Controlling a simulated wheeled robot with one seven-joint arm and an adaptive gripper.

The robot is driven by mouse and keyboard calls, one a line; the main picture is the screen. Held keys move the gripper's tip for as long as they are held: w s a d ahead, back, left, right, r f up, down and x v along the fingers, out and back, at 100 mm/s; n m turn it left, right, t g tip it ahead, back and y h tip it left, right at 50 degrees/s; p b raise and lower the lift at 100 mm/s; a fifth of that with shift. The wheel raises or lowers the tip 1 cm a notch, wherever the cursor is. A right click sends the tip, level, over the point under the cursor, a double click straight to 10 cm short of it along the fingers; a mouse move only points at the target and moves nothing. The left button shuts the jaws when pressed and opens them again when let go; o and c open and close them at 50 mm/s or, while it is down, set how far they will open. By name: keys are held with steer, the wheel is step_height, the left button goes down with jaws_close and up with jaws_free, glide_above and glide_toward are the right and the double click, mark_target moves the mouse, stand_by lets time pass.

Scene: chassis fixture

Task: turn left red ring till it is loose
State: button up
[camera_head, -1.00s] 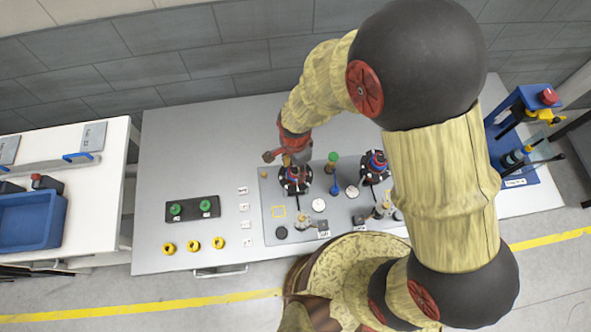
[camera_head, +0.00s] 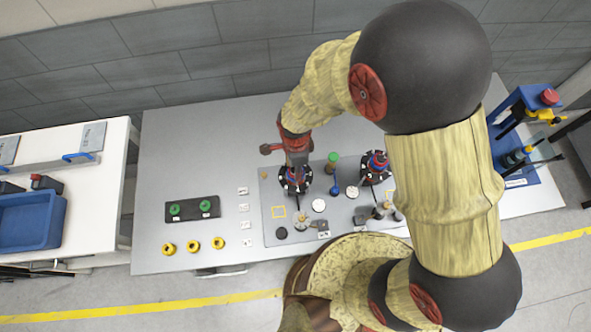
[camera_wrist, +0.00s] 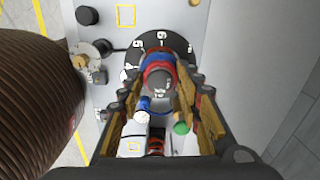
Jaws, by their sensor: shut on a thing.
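The left fixture (camera_head: 295,182) has a round black base with white marks, under my gripper on the grey board. In the wrist view, its numbered black dial (camera_wrist: 150,44) carries blue parts and the red ring (camera_wrist: 152,66), around a dark grey rounded top. My gripper (camera_wrist: 158,92) points down over this fixture, a finger on either side, shut on the red ring. The fingers hide part of the ring's sides, and my wrist hides most of it in the head view.
A similar fixture (camera_head: 375,166) stands to the right. A green-topped post (camera_head: 332,158) and a blue knob (camera_head: 335,190) stand between them. The table's far left is clear.

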steer(key=shift+c, duration=1.2)
steer(key=n, duration=0.8)
steer(key=shift+b, duration=0.3)
steer(key=n, duration=0.5)
steer(key=shift+n, duration=2.1)
steer(key=o, duration=0.9)
steer(key=shift+o, duration=0.2)
